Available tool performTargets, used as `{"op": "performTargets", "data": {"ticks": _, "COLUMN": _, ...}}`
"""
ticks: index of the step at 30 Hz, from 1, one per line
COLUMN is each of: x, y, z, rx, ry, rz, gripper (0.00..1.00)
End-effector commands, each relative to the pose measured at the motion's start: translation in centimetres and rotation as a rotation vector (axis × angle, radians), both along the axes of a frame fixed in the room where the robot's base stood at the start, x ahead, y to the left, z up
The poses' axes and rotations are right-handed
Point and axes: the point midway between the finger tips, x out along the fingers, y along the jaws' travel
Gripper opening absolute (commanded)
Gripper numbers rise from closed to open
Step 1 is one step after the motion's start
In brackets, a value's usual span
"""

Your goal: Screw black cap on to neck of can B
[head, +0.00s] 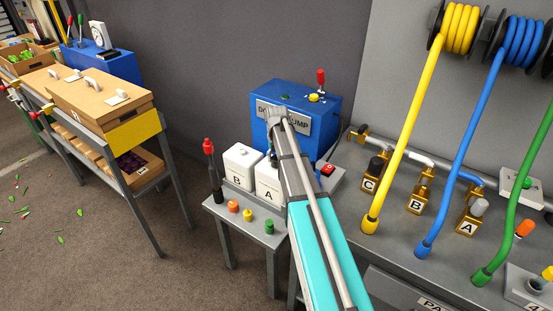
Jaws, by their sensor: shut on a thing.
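Can B (238,168) is a white box-shaped can standing upright at the left on a small grey stand. A small raised white part, apparently its neck, shows on top; whether it is open I cannot tell. Can A (268,187) stands close to its right, partly behind my arm. What looks like the black cap (217,195) is at the left end of a row of caps on the stand's front edge. My arm reaches past can A toward the blue pump. My gripper is hidden behind the arm, so its fingers and anything between them do not show.
Orange (233,206), yellow (248,215) and green (269,227) caps sit along the stand. A red-topped upright tool (208,146) rises left of can B. The blue pump (263,95) stands behind the cans. A bench with valves and hoses (397,230) is at the right.

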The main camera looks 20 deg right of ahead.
Motion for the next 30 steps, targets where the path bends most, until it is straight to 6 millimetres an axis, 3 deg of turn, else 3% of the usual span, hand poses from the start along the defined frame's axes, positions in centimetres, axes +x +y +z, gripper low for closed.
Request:
{"op": "performTargets", "data": {"ticks": 16, "x": 0.0, "y": 0.0, "z": 1.7, "rx": 0.000, "ry": 0.000, "rz": 0.000, "gripper": 0.15}}
{"op": "performTargets", "data": {"ticks": 29, "x": 0.0, "y": 0.0, "z": 1.9, "rx": 0.000, "ry": 0.000, "rz": 0.000, "gripper": 0.15}}
{"op": "performTargets", "data": {"ticks": 30, "x": 0.0, "y": 0.0, "z": 1.9, "rx": 0.000, "ry": 0.000, "rz": 0.000, "gripper": 0.66}}
